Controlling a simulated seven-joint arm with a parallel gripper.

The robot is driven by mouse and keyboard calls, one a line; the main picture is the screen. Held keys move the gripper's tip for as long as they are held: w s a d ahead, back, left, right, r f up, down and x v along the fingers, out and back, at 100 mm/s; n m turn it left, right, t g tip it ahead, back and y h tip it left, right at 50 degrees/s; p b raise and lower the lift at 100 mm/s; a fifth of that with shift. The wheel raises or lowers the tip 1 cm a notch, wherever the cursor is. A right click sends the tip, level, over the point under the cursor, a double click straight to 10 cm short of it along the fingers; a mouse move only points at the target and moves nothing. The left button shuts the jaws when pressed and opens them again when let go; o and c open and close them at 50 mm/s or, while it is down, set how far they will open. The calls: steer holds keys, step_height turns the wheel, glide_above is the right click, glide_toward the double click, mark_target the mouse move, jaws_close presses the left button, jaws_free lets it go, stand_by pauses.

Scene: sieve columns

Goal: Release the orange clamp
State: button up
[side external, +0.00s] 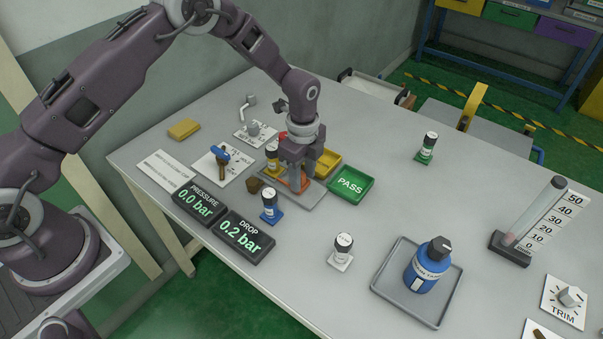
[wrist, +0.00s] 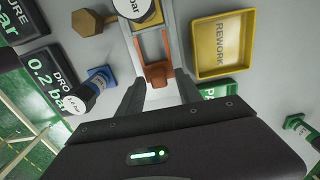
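The orange clamp (wrist: 158,74) shows in the wrist view as a short block at the near end of an orange frame on a grey plate. Part of the orange also shows low beside my gripper in the side view (side external: 304,184), mostly hidden by the fingers. My gripper (wrist: 158,80) points down over the clamp, with one finger on each side of it. The fingers are apart, with visible gaps to the orange block. A column with a white cap (wrist: 137,8) and yellow base stands at the far end of the frame.
A yellow REWORK tray (wrist: 224,46) and a green PASS tray (side external: 350,185) lie close to the right. A blue-based column (side external: 269,206) and the pressure and drop displays (side external: 246,236) are close on the near side. A brown hexagonal knob (wrist: 88,22) stands left.

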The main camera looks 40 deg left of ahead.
mark_target(302, 175)
step_height(302, 175, up, 7)
steer(key=shift+r, duration=0.1)
stand_by(0.3)
steer(key=shift+r, duration=0.2)
steer(key=s+a+r+n+t, duration=0.15)
steer(key=s+r+n, duration=0.3)
steer(key=r, duration=0.55)
steer(key=s+a+r+n+t, duration=0.1)
steer(key=s+a+r+n, duration=0.2)
steer(key=s+r, duration=0.5)
steer(key=s+a+r+n+t, duration=0.1)
steer(key=s+r+n, duration=0.2)
steer(key=s, duration=0.6)
steer(key=s+a+r+n+t, duration=0.1)
steer(key=s+r+n+t, duration=0.1)
steer(key=s+n, duration=0.5)
steer(key=s+r, duration=0.1)
steer(key=s, duration=0.2)
steer(key=shift+a, duration=0.3)
